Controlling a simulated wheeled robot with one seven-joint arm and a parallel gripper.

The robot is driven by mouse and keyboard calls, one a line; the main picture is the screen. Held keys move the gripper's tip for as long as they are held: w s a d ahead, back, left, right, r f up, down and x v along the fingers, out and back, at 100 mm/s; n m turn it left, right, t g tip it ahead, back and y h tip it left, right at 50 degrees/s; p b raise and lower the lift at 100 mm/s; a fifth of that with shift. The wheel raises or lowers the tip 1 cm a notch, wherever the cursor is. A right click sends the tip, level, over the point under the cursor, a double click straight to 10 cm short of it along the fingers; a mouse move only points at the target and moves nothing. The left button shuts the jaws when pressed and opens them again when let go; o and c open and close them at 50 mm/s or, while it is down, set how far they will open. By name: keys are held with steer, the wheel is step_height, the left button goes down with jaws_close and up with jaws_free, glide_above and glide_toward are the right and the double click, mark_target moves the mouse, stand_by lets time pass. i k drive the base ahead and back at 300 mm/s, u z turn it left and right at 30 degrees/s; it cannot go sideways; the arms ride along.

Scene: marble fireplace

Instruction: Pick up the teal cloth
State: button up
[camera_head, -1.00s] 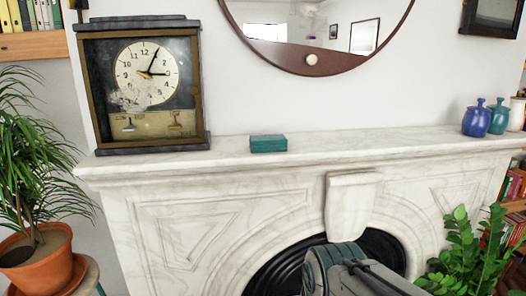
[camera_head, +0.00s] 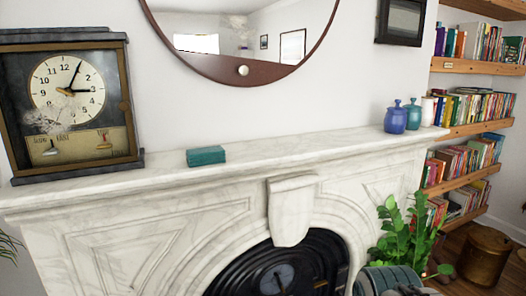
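The teal cloth (camera_head: 206,156) looks like a small, flat, box-shaped folded stack. It lies on the white marble mantel (camera_head: 330,146), right of the clock and near the shelf's front edge. A grey-teal part of my own arm shows low at the bottom right, well below the mantel and apart from the cloth. My gripper's fingers are not in view. Nothing touches or covers the cloth.
A large dark-framed clock (camera_head: 72,105) stands at the mantel's left end. Two lidded jars, blue (camera_head: 396,117) and teal (camera_head: 413,114), stand at its right end. The mantel between is clear. A leafy plant (camera_head: 405,240) and bookshelves (camera_head: 470,130) are at right.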

mark_target(211, 156)
steer(key=z, duration=1)
steer(key=i, duration=1.25)
steer(key=u, duration=1.6)
